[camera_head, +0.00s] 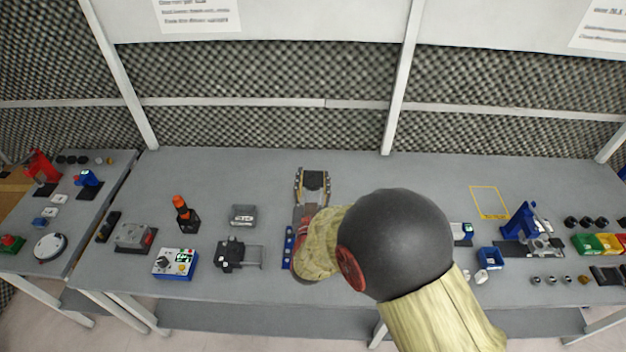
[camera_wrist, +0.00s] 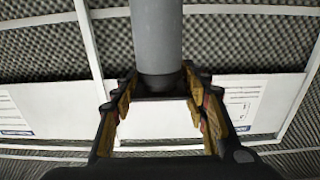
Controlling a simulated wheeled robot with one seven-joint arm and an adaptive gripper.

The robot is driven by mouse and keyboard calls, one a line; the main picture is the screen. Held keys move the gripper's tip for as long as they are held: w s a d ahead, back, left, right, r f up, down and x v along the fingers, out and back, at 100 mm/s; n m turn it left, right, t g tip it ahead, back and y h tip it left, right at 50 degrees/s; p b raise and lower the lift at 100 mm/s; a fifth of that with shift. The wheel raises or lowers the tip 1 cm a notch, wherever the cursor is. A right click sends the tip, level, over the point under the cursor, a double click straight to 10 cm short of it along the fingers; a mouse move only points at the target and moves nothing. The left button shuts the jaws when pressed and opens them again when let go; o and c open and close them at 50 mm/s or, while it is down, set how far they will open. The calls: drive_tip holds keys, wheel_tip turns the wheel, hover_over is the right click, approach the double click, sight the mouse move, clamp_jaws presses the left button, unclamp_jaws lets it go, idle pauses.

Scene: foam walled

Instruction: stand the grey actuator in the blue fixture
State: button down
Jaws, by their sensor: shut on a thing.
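My gripper (camera_head: 312,182) is stretched out over the middle of the bench, fingers towards the back wall. In the wrist view, its fingers (camera_wrist: 160,82) are shut on the grey actuator (camera_wrist: 156,38), a smooth grey cylinder with a black end piece between the fingers. Its far end runs out of the wrist view. In the head view, only a dark end shows between the fingers. A narrow blue piece (camera_head: 289,246) lies just left of my forearm, which may hide part of it. A blue upright device (camera_head: 520,222) stands at right. I cannot tell which is the blue fixture.
A black clamp-like device (camera_head: 232,254), a grey block (camera_head: 243,215), a blue-and-white meter box (camera_head: 175,263) and an orange-topped bottle (camera_head: 184,213) stand left of my arm. A blue bin (camera_head: 489,258) and coloured bins (camera_head: 610,243) are at right. The back middle of the bench (camera_head: 370,172) is clear.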

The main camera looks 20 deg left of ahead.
sight(313, 198)
drive_tip(key=shift+f+b, duration=2.75)
drive_tip(key=shift+f, duration=0.05)
drive_tip(key=shift+b, duration=0.85)
drive_tip(key=shift+f+b, duration=0.85)
drive_tip(key=shift+f, duration=0.05)
drive_tip(key=c, duration=1.3)
unclamp_jaws()
drive_tip(key=shift+s, duration=0.1)
drive_tip(key=o, duration=0.3)
drive_tip(key=shift+o, duration=0.5)
drive_tip(key=shift+f, duration=0.15)
drive_tip(key=shift+s, duration=0.1)
